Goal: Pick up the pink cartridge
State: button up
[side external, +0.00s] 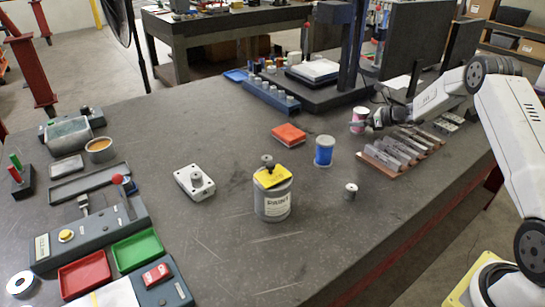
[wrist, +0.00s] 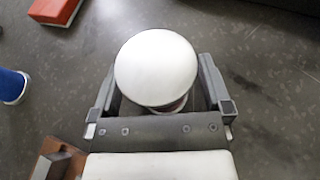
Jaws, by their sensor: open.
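The pink cartridge (side external: 358,115) stands upright on the dark table in the side external view, near the back right. In the wrist view its round white top (wrist: 156,68) fills the space between my fingers, with a little pink showing below the rim. My gripper (side external: 370,120) is low beside the cartridge, reaching in from the right. In the wrist view my gripper (wrist: 160,82) is open, with one finger on each side of the cartridge. A thin gap shows at the right finger; contact at the left is unclear. The cartridge's lower body is mostly hidden.
A blue cartridge (side external: 324,151) and a red block (side external: 288,134) stand to the left. A wooden rack of metal bars (side external: 402,148) lies close in front of my gripper. Table around the cartridge's far side is clear.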

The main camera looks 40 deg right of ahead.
aim_at(361, 109)
jog(key=c, duration=1.3)
jog(key=shift+r, duration=0.2)
jog(key=shift+r, duration=0.5)
notch_tip(361, 109, up, 2)
jog(key=s+a+r, duration=0.1)
jog(key=s+r, duration=0.2)
jog(key=s, duration=0.1)
jog(key=s+a+r, duration=0.2)
jog(key=s+r, duration=0.1)
jog(key=s, duration=0.1)
jog(key=s+a+r, duration=0.2)
jog(key=s+r, duration=0.1)
jog(key=s, duration=0.2)
jog(key=shift+a+r, duration=0.2)
jog(key=shift+r, duration=0.15)
